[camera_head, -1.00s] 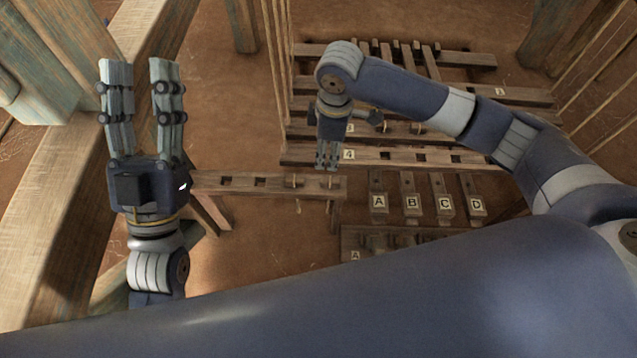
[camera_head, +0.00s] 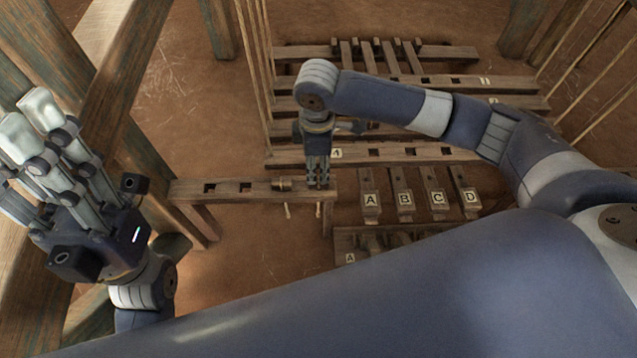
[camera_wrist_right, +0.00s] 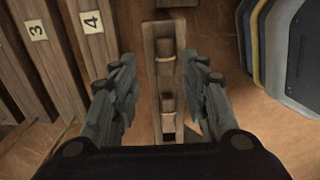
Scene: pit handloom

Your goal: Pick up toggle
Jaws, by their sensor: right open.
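A narrow wooden rail (camera_head: 225,190) on legs has square slots along its top. A small wooden toggle (camera_head: 282,184) lies across it, with cord ends hanging below. In the right wrist view, a rounded wooden toggle (camera_wrist_right: 165,50) sits in the rail's channel, and a second small wooden piece (camera_wrist_right: 168,102) lies nearer. My right gripper (camera_head: 318,184) points down over the rail's right end. In the wrist view its open fingers (camera_wrist_right: 158,85) stand on either side of the rail, with nothing gripped. My left gripper (camera_head: 28,130) is at the far left, away from the rail, fingers apart.
Labelled wooden pedals A to D (camera_head: 403,198) stand right of the rail, with a slotted beam marked 4 (camera_head: 400,152) behind. A low rack (camera_head: 350,240) is in front. A loom post and beams crowd the left. Bare earth floor (camera_head: 180,85) lies behind the rail.

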